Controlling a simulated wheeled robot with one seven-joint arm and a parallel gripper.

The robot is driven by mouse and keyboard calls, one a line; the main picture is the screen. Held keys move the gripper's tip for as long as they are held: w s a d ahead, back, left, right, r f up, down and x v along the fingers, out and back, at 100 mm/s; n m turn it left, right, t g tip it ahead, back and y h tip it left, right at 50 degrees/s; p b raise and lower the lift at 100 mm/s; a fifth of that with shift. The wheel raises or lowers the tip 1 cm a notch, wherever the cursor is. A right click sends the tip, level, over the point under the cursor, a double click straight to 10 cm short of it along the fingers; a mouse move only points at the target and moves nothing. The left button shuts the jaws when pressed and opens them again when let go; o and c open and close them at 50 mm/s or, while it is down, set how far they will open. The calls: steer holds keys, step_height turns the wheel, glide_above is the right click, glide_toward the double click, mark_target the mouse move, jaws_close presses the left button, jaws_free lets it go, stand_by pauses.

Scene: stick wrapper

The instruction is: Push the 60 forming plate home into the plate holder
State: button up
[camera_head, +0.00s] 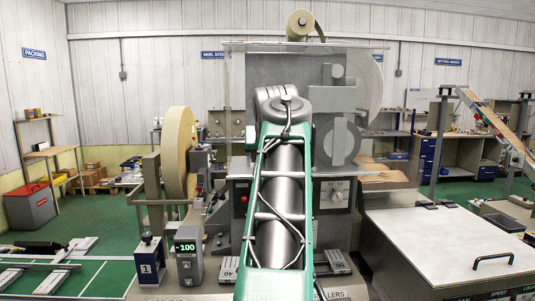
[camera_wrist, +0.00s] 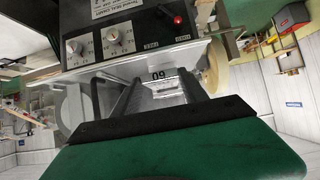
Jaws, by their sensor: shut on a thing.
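The forming plate (camera_wrist: 158,75), a pale metal piece marked 60, shows upside down in the middle of the wrist view. My gripper (camera_wrist: 160,84) is shut on it, with one dark finger on each side. The plate lies close against the front of the machine (camera_wrist: 130,45), below its control panel. I cannot make out the plate holder's edges, or whether the plate is fully seated. In the head view my green and grey arm reaches forward to the machine (camera_head: 240,190) and hides my gripper and the plate.
Two other plates, one marked 40 (camera_head: 228,268) and one beside my arm on the right (camera_head: 337,260), lie on the bench. A counter reading -100 (camera_head: 187,247) and a box marked 1 (camera_head: 150,258) stand left. A pale-topped cabinet (camera_head: 455,243) stands right.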

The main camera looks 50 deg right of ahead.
steer(key=shift+w+d+r+p, duration=0.3)
steer(key=shift+w+d+p, duration=0.25)
steer(key=shift+w+d, duration=0.05)
steer(key=shift+w+d+f, duration=0.15)
steer(key=shift+w+d, duration=0.2)
steer(key=shift+d, duration=0.1)
steer(key=shift+p, duration=0.4)
stand_by(0.5)
steer(key=shift+w+d+p, duration=2.15)
steer(key=shift+d+p, duration=0.25)
steer(key=shift+p, duration=0.25)
steer(key=o, duration=1.6)
steer(key=shift+o, duration=0.2)
steer(key=shift+f, duration=0.1)
steer(key=b+v, duration=0.2)
steer(key=v, duration=0.6)
steer(key=shift+d, duration=0.1)
steer(key=shift+w, duration=0.1)
